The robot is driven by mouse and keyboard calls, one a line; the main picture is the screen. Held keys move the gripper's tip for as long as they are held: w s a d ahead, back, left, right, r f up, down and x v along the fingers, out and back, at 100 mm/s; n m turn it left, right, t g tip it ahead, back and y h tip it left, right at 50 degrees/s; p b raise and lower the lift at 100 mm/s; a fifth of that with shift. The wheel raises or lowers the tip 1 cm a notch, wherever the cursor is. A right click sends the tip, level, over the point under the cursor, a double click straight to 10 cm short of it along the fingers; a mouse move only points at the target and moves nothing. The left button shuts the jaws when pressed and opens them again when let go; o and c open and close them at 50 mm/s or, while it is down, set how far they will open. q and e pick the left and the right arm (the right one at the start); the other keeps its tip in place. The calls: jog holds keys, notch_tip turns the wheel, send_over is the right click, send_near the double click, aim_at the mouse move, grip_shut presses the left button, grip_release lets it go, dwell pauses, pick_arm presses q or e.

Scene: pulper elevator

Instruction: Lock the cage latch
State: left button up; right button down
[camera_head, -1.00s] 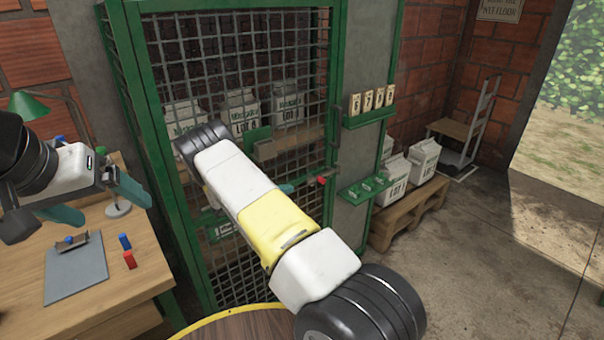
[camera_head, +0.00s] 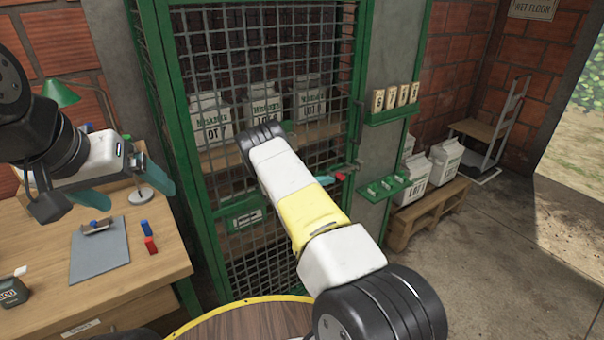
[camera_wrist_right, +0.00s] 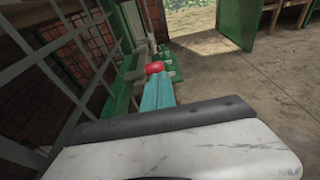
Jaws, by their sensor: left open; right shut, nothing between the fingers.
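The cage door (camera_head: 205,175) is a green frame with grey wire mesh and looks closed. A red knob (camera_head: 340,176), apparently the latch handle, is at the door's right edge; it also shows in the right wrist view (camera_wrist_right: 155,68). My right gripper (camera_head: 325,180) is shut and empty, its teal fingertips right beside the knob. In the right wrist view the fingers (camera_wrist_right: 158,92) point at the knob and partly overlap it; I cannot tell whether they touch. My right arm hides part of the door and the latch body. My left gripper (camera_head: 125,180) is open and empty above the desk.
The wooden desk (camera_head: 130,290) on the left holds a clipboard (camera_head: 98,250) and small blue and red pieces. Green shelves (camera_head: 395,116) with number cards are on the post right of the door. Sacks on a pallet (camera_head: 425,215) and a hand truck stand further right.

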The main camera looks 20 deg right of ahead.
aim_at(342, 175)
jog(key=shift+x, duration=1.7)
jog(key=x, duration=0.2)
jog(key=r+x, duration=0.1)
jog(key=x, duration=0.1)
jog(key=shift+w+d+f, duration=0.1)
jog(key=shift+d, duration=0.2)
jog(key=shift+w+d, duration=0.1)
jog(key=shift+d, duration=0.1)
